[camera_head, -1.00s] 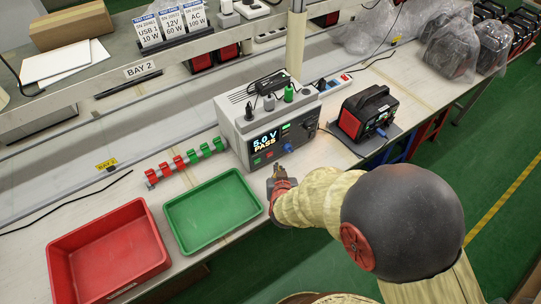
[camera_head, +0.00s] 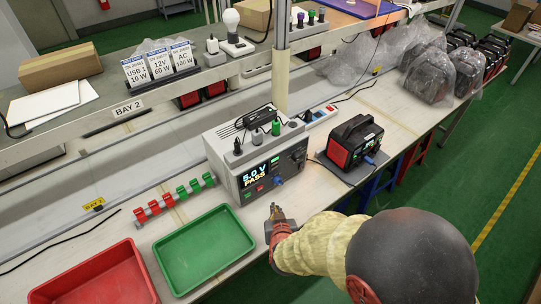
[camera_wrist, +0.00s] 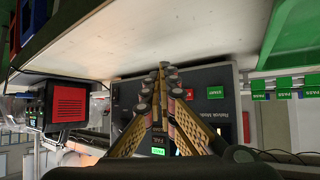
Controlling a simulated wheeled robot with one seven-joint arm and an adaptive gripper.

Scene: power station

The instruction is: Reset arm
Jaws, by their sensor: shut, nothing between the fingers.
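My gripper (camera_head: 276,212) is at the front edge of the bench, in front of the grey tester box (camera_head: 225,152), and its fingers are together with nothing between them. The tester's display reads 5.0 V PASS, and a blue plug sits in its front. In the wrist view, my gripper's fingers (camera_wrist: 163,70) converge before the tester's dark panel (camera_wrist: 212,77), which appears upside down. Whether the fingertips touch the tester cannot be told.
A green tray (camera_head: 243,244) and a red tray (camera_head: 144,262) lie left of my gripper. Red and green tags (camera_head: 181,192) stand in a row behind the green tray. A black-and-red power station (camera_head: 339,153) is right of the tester. A shelf post (camera_head: 282,90) rises behind.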

